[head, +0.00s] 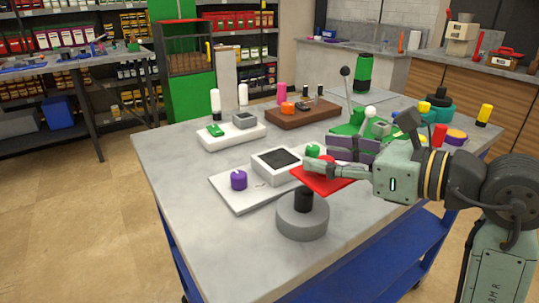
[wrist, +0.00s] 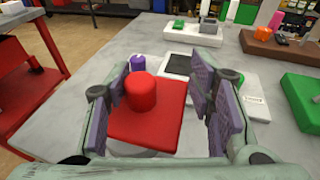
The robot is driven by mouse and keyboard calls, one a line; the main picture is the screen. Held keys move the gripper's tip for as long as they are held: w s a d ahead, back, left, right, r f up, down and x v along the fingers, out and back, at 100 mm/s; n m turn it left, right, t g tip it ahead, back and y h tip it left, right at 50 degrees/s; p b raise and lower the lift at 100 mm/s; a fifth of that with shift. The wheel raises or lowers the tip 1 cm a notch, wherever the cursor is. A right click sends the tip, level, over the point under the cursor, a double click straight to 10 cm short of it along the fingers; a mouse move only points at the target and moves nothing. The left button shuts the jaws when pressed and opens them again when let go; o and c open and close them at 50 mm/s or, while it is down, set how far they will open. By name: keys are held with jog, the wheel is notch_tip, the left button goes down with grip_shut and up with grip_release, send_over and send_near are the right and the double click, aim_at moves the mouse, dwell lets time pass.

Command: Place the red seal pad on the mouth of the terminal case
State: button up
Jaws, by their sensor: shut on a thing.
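The red seal pad (head: 325,181) is a flat red square plate with a red round knob; it also shows in the wrist view (wrist: 150,118). My gripper (head: 322,164) is shut on it, its purple-lined fingers on either side of the knob in the wrist view (wrist: 165,98). The pad is held above the table, roughly level. The terminal case (head: 275,178) is a whitish box with a dark square mouth, left of the pad in the head view. In the wrist view the case (wrist: 178,75) lies beyond the pad, partly hidden. Exact finger contact is unclear.
The case stands on a white base plate (head: 222,190) with a purple knob (head: 238,180) and a green knob (head: 312,150). A grey round block (head: 302,222) with a black post stands below the pad. The table's left front (head: 190,165) is clear.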

jog(key=p, duration=0.5)
send_over(284, 155)
jog(key=shift+f, duration=0.7)
jog(key=shift+f+p, duration=0.35)
jog(key=shift+f, duration=1.5)
jog(key=shift+f, duration=0.15)
jog(key=o, duration=0.9)
jog(key=shift+o, duration=0.2)
